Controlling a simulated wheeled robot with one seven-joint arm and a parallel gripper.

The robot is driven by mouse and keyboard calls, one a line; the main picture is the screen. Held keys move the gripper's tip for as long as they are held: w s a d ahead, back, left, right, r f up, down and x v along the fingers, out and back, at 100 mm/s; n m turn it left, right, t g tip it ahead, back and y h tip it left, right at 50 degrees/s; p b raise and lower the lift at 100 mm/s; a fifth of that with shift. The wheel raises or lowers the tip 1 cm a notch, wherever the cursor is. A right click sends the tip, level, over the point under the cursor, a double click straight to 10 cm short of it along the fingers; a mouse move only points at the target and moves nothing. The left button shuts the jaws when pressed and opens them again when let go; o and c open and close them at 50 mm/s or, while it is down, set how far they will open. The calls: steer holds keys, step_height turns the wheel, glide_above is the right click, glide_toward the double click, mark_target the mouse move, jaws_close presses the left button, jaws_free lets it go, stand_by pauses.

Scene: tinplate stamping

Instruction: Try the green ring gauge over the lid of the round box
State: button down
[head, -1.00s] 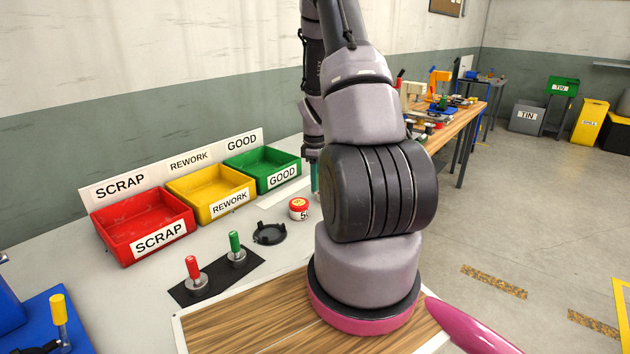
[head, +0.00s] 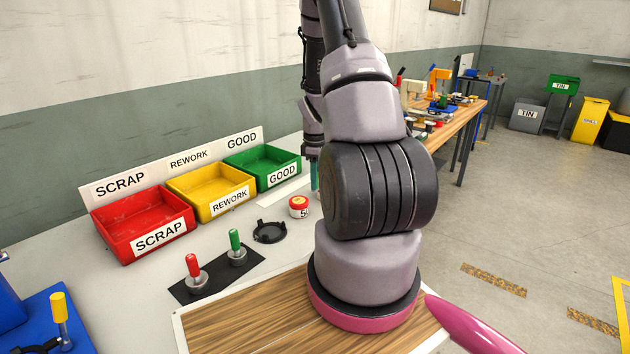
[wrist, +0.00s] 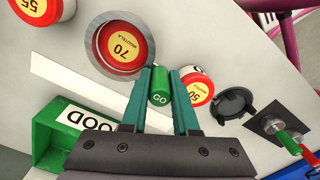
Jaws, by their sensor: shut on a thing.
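My gripper (wrist: 161,98) is shut on the upright green handle marked GO (wrist: 160,88) of the green ring gauge. The gauge's grey ring (wrist: 92,42) shows beyond the fingertips in the wrist view. Through the ring I see the red lid (wrist: 123,47) of a round box, with a yellow label reading 70. The lid lies inside the ring's outline, a little off its middle. I cannot tell whether the ring is down around the lid or still above it. In the head view, my teal fingers (head: 314,178) show only in part beside my arm, and the ring and this box are hidden.
A round box marked 50 (wrist: 196,88) stands close right of my fingers; one marked 55 (wrist: 42,8) is at upper left. A black holder (head: 269,232) and a mat with red-handled (head: 193,268) and green-handled (head: 236,244) gauges lie nearer. The green GOOD bin (head: 262,168) is close by.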

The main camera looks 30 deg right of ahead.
steer(key=shift+r, duration=0.3)
steer(key=shift+r, duration=0.65)
steer(key=shift+r, duration=0.1)
steer(key=shift+r, duration=1.4)
